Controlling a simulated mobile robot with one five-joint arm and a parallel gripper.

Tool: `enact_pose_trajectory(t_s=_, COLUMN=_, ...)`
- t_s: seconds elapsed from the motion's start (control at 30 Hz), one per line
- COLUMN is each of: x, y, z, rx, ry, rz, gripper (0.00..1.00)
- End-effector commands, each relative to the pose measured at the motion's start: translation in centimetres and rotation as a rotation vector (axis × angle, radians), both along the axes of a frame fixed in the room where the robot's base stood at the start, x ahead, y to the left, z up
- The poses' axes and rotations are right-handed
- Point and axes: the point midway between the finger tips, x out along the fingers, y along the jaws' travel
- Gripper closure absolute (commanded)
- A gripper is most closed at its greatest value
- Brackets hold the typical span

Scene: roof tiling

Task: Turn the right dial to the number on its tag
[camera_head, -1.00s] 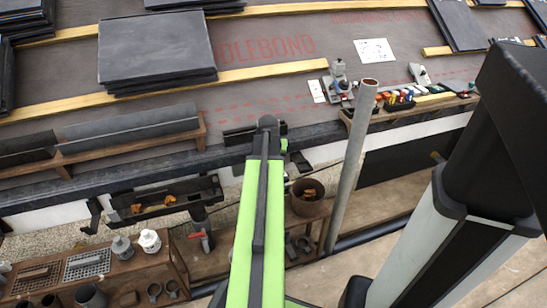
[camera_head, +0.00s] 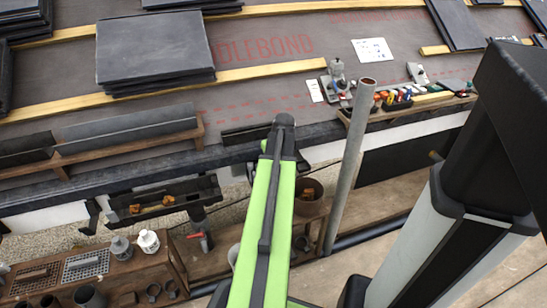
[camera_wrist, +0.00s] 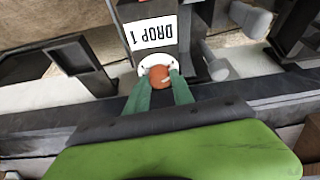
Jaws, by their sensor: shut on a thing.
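In the wrist view, a dial with a round orange-red knob (camera_wrist: 159,76) sits on a white disc with small marks, on a dark grey block. A white tag (camera_wrist: 151,32) above it carries black lettering that looks like "DROP 1", upside down in the picture. My gripper (camera_wrist: 160,85) has its two green fingers shut on the knob, one on each side. The knob's pointer and most of the disc's marks are hidden or too small to read. In the head view my arm hides the gripper and this dial.
A grey pole (camera_head: 349,165) stands upright just right of my arm. Slate stacks (camera_head: 154,48) and wooden battens lie on the roof. A bench with a white bottle (camera_head: 148,241) is at lower left. A pale cylindrical part (camera_wrist: 250,18) is right of the dial.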

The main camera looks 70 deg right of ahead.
Motion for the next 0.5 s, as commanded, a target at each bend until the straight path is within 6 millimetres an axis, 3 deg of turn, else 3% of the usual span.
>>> enact_pose_trajectory(t_s=0.4, x=0.07, y=-0.05, z=0.03, rx=-0.001, ry=-0.001, rz=0.005, gripper=1.00)
enact_pose_trajectory(t_s=0.43, x=0.07, y=-0.05, z=0.03, rx=-0.001, ry=-0.001, rz=0.005, gripper=0.68)
enact_pose_trajectory(t_s=0.5, x=0.05, y=-0.05, z=0.03, rx=-0.001, ry=-0.001, rz=0.005, gripper=0.63)
